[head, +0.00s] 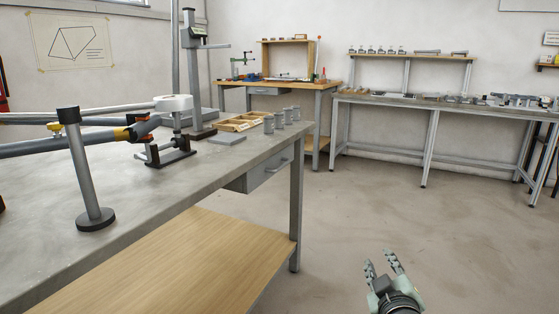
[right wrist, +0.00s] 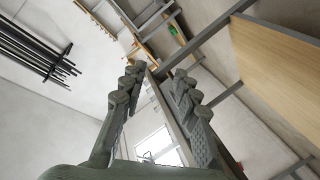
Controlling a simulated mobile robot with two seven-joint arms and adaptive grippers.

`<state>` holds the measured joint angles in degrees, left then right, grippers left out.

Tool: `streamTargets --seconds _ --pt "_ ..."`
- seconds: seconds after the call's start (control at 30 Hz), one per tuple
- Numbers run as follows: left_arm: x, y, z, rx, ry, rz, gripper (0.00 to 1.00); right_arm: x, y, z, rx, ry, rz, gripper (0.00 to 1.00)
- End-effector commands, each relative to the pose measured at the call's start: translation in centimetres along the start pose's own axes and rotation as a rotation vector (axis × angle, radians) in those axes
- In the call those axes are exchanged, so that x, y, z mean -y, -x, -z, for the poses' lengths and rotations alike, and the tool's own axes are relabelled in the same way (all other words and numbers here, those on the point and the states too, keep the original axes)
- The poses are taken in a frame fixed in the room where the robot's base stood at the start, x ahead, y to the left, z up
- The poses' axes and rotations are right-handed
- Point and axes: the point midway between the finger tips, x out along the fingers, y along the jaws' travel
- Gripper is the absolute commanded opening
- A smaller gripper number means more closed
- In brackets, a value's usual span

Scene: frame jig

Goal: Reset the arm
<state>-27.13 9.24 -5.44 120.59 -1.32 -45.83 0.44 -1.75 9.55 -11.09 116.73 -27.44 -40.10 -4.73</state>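My right gripper (head: 379,258) is at the lower right of the head view, over the open floor and right of the workbench. Its two fingers point up and stand apart, with nothing between them. The right wrist view also shows the right gripper (right wrist: 158,74) open and empty. My left gripper is not in the head view.
A grey workbench (head: 240,165) with a wooden lower shelf (head: 190,262) fills the left. On it are a round-based post (head: 95,215), dark frame tubes (head: 50,147), a wooden tray (head: 240,123) and several grey cylinders. Another bench (head: 440,104) stands along the back wall. The floor (head: 440,225) is clear.

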Motion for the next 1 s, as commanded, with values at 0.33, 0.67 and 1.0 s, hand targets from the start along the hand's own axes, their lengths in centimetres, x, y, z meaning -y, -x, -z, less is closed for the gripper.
streamTargets --seconds 0.33,0.67,1.0 --pt "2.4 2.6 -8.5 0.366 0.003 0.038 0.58 9.0 12.4 -21.6 0.659 -0.215 0.303 0.31" --pt "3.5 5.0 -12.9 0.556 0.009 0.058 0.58 12.4 23.3 -29.5 1.000 -0.305 0.442 0.31" --pt "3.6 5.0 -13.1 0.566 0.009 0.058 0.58 12.6 23.8 -29.8 1.018 -0.309 0.449 0.31"
